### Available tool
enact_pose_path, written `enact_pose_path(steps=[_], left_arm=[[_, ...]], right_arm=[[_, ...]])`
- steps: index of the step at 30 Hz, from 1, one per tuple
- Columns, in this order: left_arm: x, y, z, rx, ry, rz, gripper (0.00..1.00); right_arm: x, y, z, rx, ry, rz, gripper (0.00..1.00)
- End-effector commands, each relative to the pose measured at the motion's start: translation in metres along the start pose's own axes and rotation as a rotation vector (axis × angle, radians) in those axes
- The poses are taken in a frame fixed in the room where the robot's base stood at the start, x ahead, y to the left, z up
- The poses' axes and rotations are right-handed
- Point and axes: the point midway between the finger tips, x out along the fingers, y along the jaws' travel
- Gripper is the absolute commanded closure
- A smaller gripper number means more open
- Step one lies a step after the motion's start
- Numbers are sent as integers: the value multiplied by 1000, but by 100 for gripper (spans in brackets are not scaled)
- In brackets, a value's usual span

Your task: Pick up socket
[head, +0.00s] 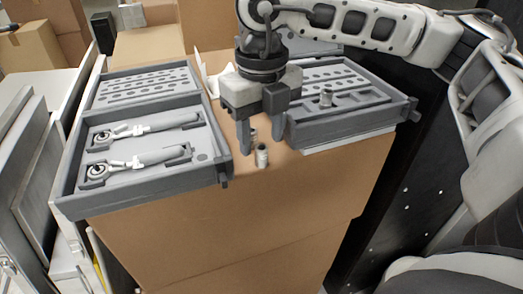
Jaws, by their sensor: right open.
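My right gripper (259,143) points down over the cardboard box top, between the two tool trays. Its two fingers are apart. One small metal socket (262,157) stands upright on the cardboard just in front of the fingers. A second socket (253,136) shows between the fingers, partly hidden. I cannot tell whether the fingers touch either one. A third socket (326,97) stands on the right tray. My left gripper is not in view.
The left grey tray (145,205) holds two ratchet wrenches (140,163). The right grey tray (345,127) has several slots and lies close beside my right gripper. The cardboard box (290,200) has bare top in front. Cabinets stand at left.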

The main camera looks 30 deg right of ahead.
Motion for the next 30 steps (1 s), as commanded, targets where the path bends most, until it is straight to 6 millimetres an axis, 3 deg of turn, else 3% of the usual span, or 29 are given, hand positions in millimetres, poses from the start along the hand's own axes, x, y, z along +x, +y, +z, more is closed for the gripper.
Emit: enact_pose_path(steps=[4,12,17,18,30], left_arm=[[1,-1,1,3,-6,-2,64],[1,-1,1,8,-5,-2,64],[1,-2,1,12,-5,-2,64],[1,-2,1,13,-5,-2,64],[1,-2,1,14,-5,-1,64]], right_arm=[[17,0,0,0,2,0,54],[21,0,0,0,0,0,54],[20,0,0,0,0,0,95],[20,0,0,0,0,0,100],[15,1,1,0,-2,1,100]])
